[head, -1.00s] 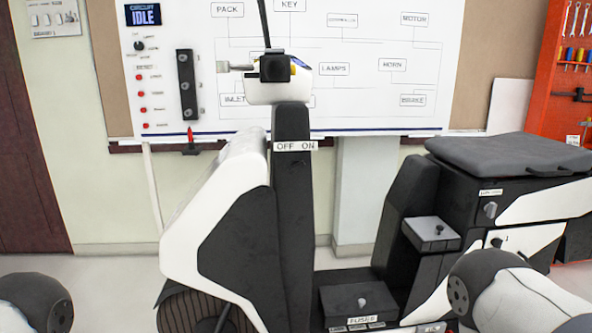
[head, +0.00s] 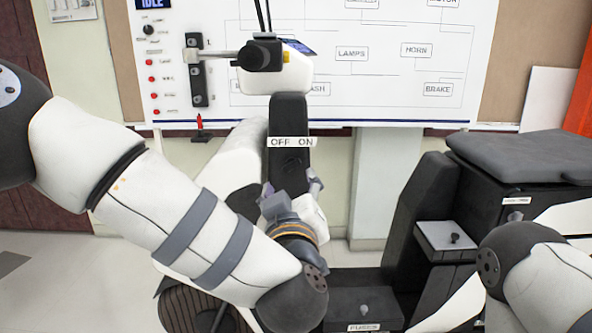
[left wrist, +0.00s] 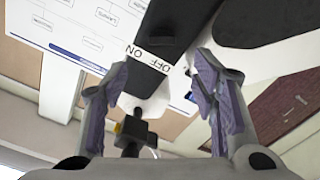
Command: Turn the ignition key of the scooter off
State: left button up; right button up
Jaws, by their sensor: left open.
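The scooter's dark steering column (head: 289,112) carries a white "OFF ON" label (head: 290,142). The label also shows upside down in the left wrist view (left wrist: 148,58). I cannot make out the ignition key clearly against the dark column. My left gripper (head: 292,187) is in front of the column, just below the label. In the left wrist view its fingers (left wrist: 162,70) are spread wide on either side of the label and column, with nothing between the pads. My right gripper is out of view.
The handlebar with its dark grip (head: 260,54) stands above the label. A whiteboard (head: 400,100) is behind. My right arm shows at lower right.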

aim_at(292, 167)
pick_arm(q)
jog(key=w, duration=0.3)
jog(key=w+b, duration=0.1)
jog(key=w, duration=0.5)
jog(key=shift+f, duration=0.4)
jog(key=shift+w+r, duration=0.15)
jog(key=shift+w, duration=0.15)
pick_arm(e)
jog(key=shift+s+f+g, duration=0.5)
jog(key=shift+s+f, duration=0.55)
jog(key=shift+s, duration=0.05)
pick_arm(q)
jog(key=shift+c, duration=0.5)
jog(key=c, duration=1.1)
